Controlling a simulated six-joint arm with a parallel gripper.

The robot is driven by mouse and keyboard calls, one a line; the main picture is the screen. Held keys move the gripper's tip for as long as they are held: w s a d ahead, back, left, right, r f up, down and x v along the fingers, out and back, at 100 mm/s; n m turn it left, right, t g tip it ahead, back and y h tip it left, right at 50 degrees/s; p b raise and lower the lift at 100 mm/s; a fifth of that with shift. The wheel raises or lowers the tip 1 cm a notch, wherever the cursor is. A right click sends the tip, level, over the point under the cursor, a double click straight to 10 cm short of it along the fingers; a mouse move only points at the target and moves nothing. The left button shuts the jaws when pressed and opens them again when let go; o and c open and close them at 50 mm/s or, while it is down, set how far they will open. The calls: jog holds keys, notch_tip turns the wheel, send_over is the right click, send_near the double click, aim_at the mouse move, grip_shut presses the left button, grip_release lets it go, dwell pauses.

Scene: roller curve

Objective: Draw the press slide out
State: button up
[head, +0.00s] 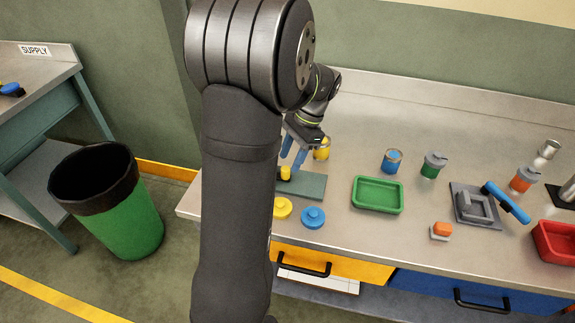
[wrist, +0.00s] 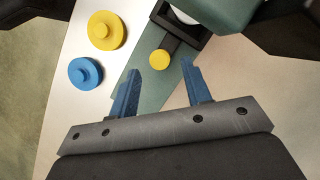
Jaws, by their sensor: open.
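The press stands on a green base plate (head: 312,186), which also shows in the wrist view (wrist: 152,88). In the wrist view its black frame (wrist: 203,38) has a dark slide (wrist: 172,43) sticking out, ending in a round yellow knob (wrist: 159,59). The knob also shows in the head view (head: 286,174). My gripper (head: 290,166) is open over the plate. In the wrist view its two blue fingertips (wrist: 161,68) lie to either side of the knob, with gaps on both sides. My arm hides part of the press in the head view.
A yellow knobbed disc (head: 282,208) and a blue one (head: 313,217) lie in front of the plate. A green tray (head: 378,209) stands to its right. The bench front edge is close.

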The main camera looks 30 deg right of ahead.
jog(key=shift+x, duration=1.75)
grip_shut()
